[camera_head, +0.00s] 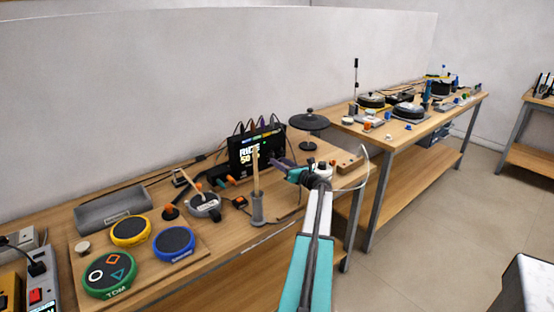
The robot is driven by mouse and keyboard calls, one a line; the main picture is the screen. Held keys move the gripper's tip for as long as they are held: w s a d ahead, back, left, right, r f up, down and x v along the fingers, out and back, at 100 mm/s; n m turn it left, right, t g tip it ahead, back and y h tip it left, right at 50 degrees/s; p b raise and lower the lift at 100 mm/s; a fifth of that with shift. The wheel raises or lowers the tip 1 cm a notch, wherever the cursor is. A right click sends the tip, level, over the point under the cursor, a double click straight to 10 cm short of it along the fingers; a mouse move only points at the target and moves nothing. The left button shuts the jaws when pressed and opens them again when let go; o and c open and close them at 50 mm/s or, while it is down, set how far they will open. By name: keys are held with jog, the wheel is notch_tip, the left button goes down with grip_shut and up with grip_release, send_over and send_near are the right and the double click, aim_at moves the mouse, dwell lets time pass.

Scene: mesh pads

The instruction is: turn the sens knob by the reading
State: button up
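A black drum module (250,150) stands at the back of the near bench. Its lit screen shows large text that looks like "RIDE" above "50", next to small coloured lights. I cannot make out which part is the sens knob; no knob label is readable at this size. My arm reaches in from the bottom, and my gripper (279,162) is near the module's lower right side, hiding part of it. I cannot tell whether it touches the module or whether its fingers are open.
Round pads, green (109,275), yellow (131,231) and blue (174,244), lie on a board at the left. A grey upright holder (257,210) with sticks stands in front of the module. A black cymbal pad (309,121) stands behind my gripper. A second bench (400,135) is further right.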

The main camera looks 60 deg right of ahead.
aim_at(274, 157)
jog(key=shift+x, duration=1.6)
grip_shut()
jog(key=shift+m, duration=0.4)
jog(key=m+p, duration=0.1)
jog(key=m, duration=0.4)
jog(key=shift+r, duration=0.1)
jog(key=m+p, duration=0.1)
jog(key=m, duration=0.2)
jog(key=shift+m+p, duration=0.8)
jog(key=shift+m, duration=0.7)
